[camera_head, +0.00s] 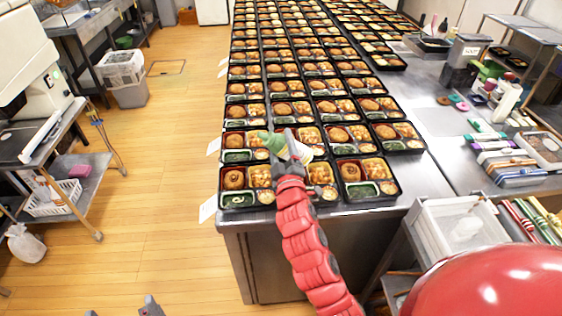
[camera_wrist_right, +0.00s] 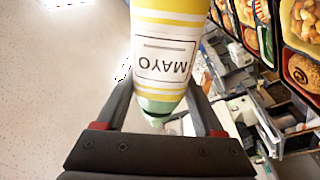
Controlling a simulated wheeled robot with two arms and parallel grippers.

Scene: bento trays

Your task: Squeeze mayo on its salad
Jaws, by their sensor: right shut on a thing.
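My right gripper (camera_head: 289,163) is shut on the mayo bottle (camera_wrist_right: 165,45), above the nearest rows of bento trays. The bottle is white with yellow bands, green parts and an upside-down "MAYO" label in the wrist view. In the head view the bottle (camera_head: 301,152) lies tilted, with a green end (camera_head: 268,141) toward the left. The front-left bento tray (camera_head: 222,208) has a green compartment (camera_head: 237,199) and a small pale cup (camera_head: 265,197). The arm partly hides the trays below. Two grey tips of my left gripper (camera_head: 121,310) show apart at the bottom edge.
Rows of filled bento trays cover the steel table (camera_head: 262,220). A side counter (camera_head: 440,134) at right holds bottles and utensils. A white bin (camera_head: 464,235) stands at front right. Wooden floor (camera_head: 170,180) lies open at left.

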